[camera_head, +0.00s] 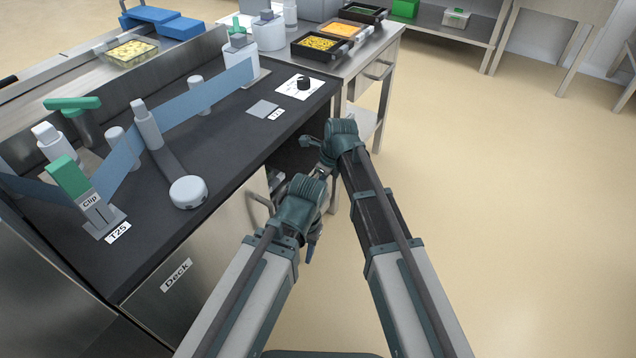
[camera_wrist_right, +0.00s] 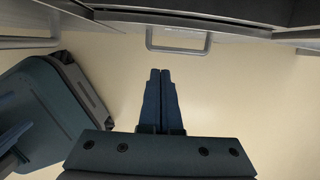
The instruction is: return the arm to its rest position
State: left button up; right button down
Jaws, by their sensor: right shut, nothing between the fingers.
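My right gripper (camera_wrist_right: 160,72) shows in the right wrist view with its two dark blue fingers together and nothing between them. It is over bare floor, and a metal bar handle (camera_wrist_right: 178,50) is beyond its tips. In the head view both my arms reach forward in front of the machine, with their wrists close together. My left gripper is mostly hidden by its own wrist in the head view, so its jaws cannot be made out.
The black machine deck (camera_head: 230,155), with a blue guide band (camera_head: 175,110) and a round grey knob (camera_head: 188,192), is left of my arms. A steel table (camera_head: 370,62) with food trays stands beyond. The floor (camera_head: 500,200) at right is clear.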

jog(key=shift+d+r, duration=0.1)
jog(key=shift+r, duration=0.4)
jog(key=s+d+n+h, duration=0.2)
jog(key=s+d+n, duration=1.5)
jog(key=n, duration=0.7)
jog(key=s+a+n+g+h, duration=0.2)
jog(key=s+a+n, duration=0.25)
jog(key=a, duration=0.55)
notch_tip(320, 180, up, 34)
jog(key=p, duration=3.5)
jog(key=shift+s+d+r+m, duration=0.15)
jog(key=shift+s+r+m, duration=0.1)
jog(key=shift+s+m, duration=0.1)
